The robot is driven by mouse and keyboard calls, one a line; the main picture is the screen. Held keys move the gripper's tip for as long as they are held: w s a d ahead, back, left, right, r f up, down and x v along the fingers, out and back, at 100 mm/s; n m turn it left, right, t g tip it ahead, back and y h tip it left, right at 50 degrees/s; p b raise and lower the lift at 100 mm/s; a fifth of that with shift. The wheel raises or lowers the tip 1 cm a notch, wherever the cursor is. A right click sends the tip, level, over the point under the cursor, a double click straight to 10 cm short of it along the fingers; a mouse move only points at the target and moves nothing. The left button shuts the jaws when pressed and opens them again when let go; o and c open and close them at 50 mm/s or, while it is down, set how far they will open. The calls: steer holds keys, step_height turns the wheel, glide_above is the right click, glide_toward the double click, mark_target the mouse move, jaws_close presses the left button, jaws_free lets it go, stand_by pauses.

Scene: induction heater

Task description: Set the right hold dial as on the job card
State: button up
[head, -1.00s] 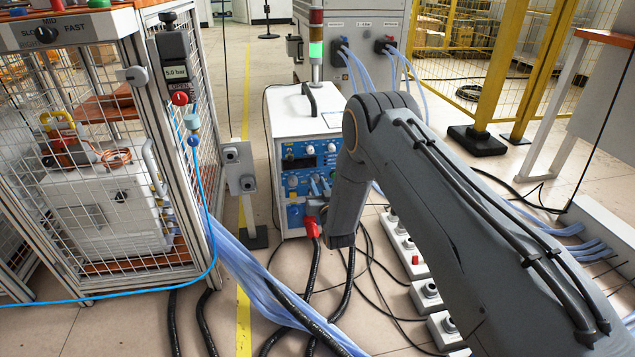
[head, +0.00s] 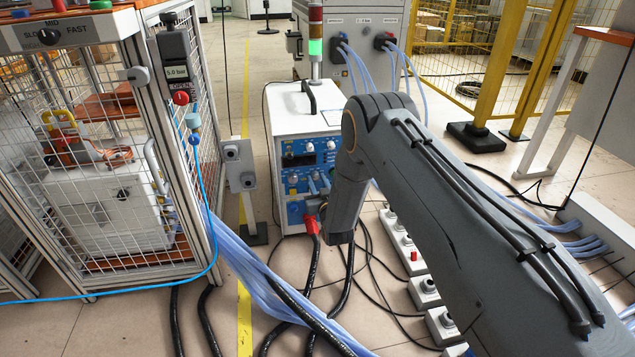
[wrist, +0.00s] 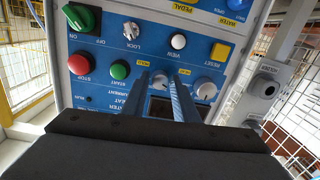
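The blue heater panel shows upside down in the wrist view, with a left white dial (wrist: 205,90) and a right white dial (wrist: 160,81), right meaning the panel's own right. My gripper (wrist: 158,80) has its two slim fingers apart, one on each side of the right dial. I cannot tell whether they touch it. The dial's pointer and scale are too small to read. In the head view the panel (head: 322,159) is on the front of a white heater cabinet (head: 288,105), and my gripper (head: 319,182) is at its lower half. A legible job card is not in view.
Close to the dials are a yellow reset button (wrist: 221,52), a green start button (wrist: 120,69), a red stop button (wrist: 80,64) and a green switch (wrist: 79,17). A grey post box (head: 239,165) stands left of the cabinet. Cables and hoses cross the floor.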

steer(key=shift+o, duration=1.1)
steer(key=p+v, duration=0.3)
steer(key=v, duration=0.5)
steer(key=shift+w, duration=0.1)
